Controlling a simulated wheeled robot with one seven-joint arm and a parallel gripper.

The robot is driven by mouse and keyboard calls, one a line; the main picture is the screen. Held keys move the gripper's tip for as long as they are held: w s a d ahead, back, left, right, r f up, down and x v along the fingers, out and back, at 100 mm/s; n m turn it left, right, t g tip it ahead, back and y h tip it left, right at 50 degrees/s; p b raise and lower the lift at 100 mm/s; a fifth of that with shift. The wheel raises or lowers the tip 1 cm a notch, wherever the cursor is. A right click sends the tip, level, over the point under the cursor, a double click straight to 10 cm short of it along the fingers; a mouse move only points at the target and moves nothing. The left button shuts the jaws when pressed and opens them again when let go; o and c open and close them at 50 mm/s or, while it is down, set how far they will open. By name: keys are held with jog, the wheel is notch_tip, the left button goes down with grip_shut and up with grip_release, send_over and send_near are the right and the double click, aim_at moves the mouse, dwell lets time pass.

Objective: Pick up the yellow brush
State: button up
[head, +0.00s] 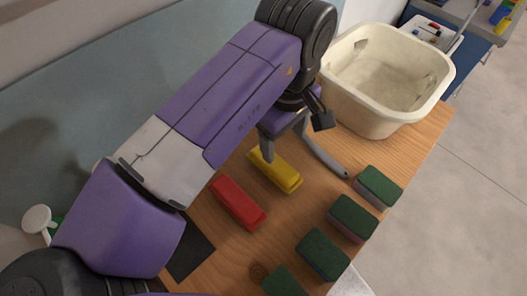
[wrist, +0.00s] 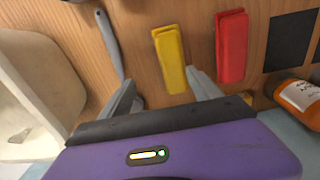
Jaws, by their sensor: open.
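The yellow brush (head: 275,172) lies on the wooden table, a long narrow block beside a red one. In the wrist view the yellow brush (wrist: 170,58) lies ahead of my gripper (wrist: 162,80), nearer its right finger, which seems close to the brush's near end. My gripper (head: 287,146) is open and empty in the head view, over the brush's far end. Part of that end is hidden by a finger. I cannot tell whether the finger touches the brush.
A red block (head: 238,203) and a grey-handled tool (head: 326,158) flank the brush. Several green sponges (head: 352,217) line the table's right side. A cream basin (head: 440,85) stands at the far end. An orange bottle (wrist: 299,97) shows in the wrist view.

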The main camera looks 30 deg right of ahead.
aim_at(274, 164)
jog(key=shift+a+f+y, duration=0.2)
jog(key=shift+a+y, duration=0.1)
jog(key=shift+a, duration=0.35)
jog(key=shift+a+f, duration=0.1)
jog(key=shift+f, duration=0.25)
jog(key=shift+a+f+p, duration=0.15)
jog(key=shift+f, duration=1.55)
jog(key=shift+a+f+p, duration=0.15)
jog(key=shift+f, duration=1.55)
jog(key=c, duration=1.6)
jog(key=shift+r, duration=0.1)
notch_tip(274, 164, up, 20)
